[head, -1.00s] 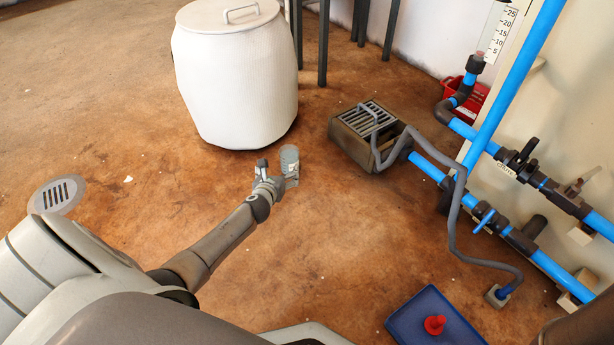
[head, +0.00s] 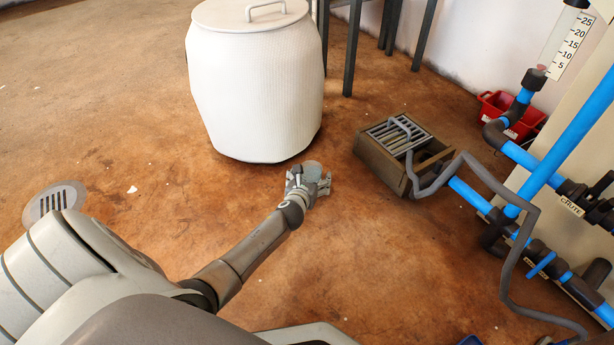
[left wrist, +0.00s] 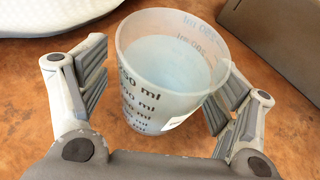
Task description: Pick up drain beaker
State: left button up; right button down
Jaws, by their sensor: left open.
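The drain beaker (left wrist: 160,85) is a translucent, pale blue cup with dark ml markings and a small white label. In the left wrist view it stands between the two spread fingers of my left gripper (left wrist: 155,95), with a gap at the left finger; the right finger is close to its side. In the head view the beaker (head: 312,170) shows partly behind my left gripper (head: 309,184), on the brown floor in front of the white barrel. My left gripper is open. My right gripper does not show.
A white lidded barrel (head: 255,85) stands just behind the beaker. A wooden box with a grate (head: 375,160) and grey hose sits to the right. Blue pipes (head: 560,150) line the right side. A round floor drain (head: 55,203) lies left; nearby floor is clear.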

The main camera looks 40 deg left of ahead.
pick_arm(q)
jog(key=shift+w+f, duration=0.15)
jog(key=shift+w, duration=0.15)
jog(key=c, duration=1.3)
